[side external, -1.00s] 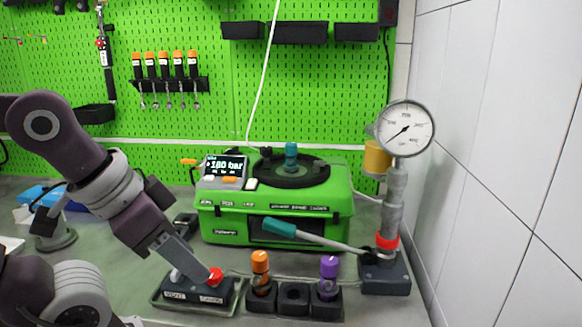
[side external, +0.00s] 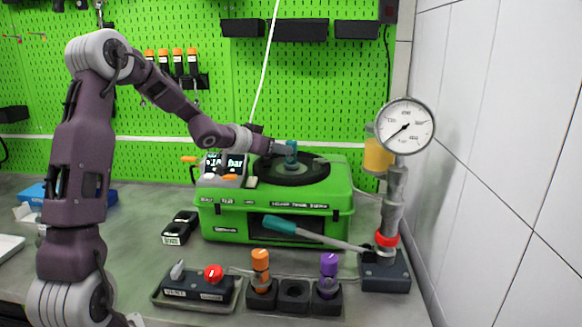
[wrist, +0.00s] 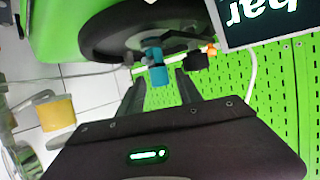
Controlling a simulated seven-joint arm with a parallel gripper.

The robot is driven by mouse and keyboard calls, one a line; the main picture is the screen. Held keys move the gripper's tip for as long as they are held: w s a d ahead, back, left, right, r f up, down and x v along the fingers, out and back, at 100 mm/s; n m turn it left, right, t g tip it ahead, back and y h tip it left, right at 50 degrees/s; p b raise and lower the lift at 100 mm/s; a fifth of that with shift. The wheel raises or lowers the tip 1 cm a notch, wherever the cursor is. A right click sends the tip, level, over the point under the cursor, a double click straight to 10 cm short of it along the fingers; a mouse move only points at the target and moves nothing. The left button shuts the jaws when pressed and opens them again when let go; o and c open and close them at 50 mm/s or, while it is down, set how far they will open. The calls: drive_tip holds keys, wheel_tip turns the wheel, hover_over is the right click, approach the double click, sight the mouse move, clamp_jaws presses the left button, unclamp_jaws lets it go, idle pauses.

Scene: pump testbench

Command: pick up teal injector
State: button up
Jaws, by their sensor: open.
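The teal injector (side external: 291,155) stands upright on the round black turntable (side external: 300,178) on top of the green test bench. My gripper (side external: 284,148) is level with the injector's upper part and reaches it from the left. In the wrist view the jaws (wrist: 159,82) are open, with the teal injector (wrist: 157,65) between the fingertips in the picture. A gap shows on each side of it. The injector's lower part is partly hidden in the holder.
An orange injector (side external: 260,262) and a purple injector (side external: 328,265) sit in black holders in front.

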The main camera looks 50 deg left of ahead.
sight(291, 164)
drive_tip(key=x, duration=0.6)
drive_tip(key=shift+w+d+r, duration=0.1)
drive_tip(key=shift+w+r, duration=0.05)
clamp_jaws()
drive_tip(key=shift+r, duration=0.1)
idle(1.0)
